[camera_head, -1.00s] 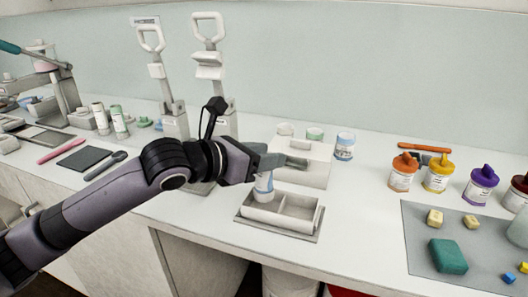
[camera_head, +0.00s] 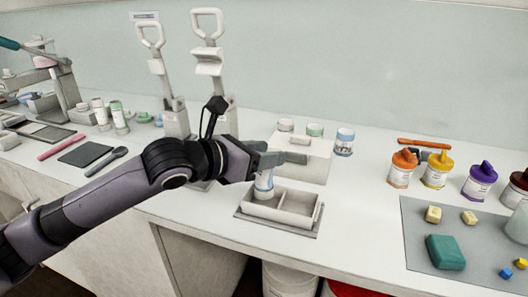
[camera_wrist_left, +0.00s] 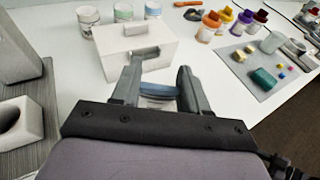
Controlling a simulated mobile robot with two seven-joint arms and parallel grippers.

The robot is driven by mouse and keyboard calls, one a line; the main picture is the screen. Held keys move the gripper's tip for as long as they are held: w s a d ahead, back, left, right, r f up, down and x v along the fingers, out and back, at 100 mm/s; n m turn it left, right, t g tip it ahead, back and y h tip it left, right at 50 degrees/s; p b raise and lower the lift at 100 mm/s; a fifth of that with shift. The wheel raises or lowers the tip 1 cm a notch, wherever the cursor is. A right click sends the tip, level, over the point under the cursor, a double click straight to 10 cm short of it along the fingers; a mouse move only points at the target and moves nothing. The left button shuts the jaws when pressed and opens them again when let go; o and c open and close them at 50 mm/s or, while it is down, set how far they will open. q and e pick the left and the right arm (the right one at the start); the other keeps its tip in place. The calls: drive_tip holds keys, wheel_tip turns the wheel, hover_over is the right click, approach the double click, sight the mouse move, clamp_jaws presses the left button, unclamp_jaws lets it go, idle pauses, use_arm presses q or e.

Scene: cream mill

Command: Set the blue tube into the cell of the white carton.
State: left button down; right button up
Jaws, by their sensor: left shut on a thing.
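The blue tube (camera_head: 264,186) is a white tube with blue on it, held upright in my left gripper (camera_head: 268,164). The gripper is shut on its upper part. In the left wrist view its blue top (camera_wrist_left: 160,90) shows between the two fingers (camera_wrist_left: 158,88). The white carton (camera_head: 309,220) is a low open tray with two cells on a grey mat. The tube's lower end is over or at the left cell, near the back wall; I cannot tell how far it reaches inside. The wrist view does not show the carton clearly. My right gripper is not in view.
A white box with a handle (camera_head: 313,165) stands close behind the carton, with several small jars behind it. A blue-banded jar (camera_head: 345,142) stands at its right. Colored pots and a grey mat (camera_head: 412,226) with blocks lie right. The counter right of the carton is clear.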

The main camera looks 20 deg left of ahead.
use_arm(q)
drive_tip(key=shift+f, duration=0.15)
drive_tip(key=shift+f, duration=0.65)
drive_tip(key=shift+f+b, duration=0.3)
idle(0.3)
drive_tip(key=shift+f, duration=0.35)
drive_tip(key=shift+f+p, duration=0.25)
drive_tip(key=shift+p, duration=0.05)
idle(0.5)
drive_tip(key=shift+c, duration=2.4)
unclamp_jaws()
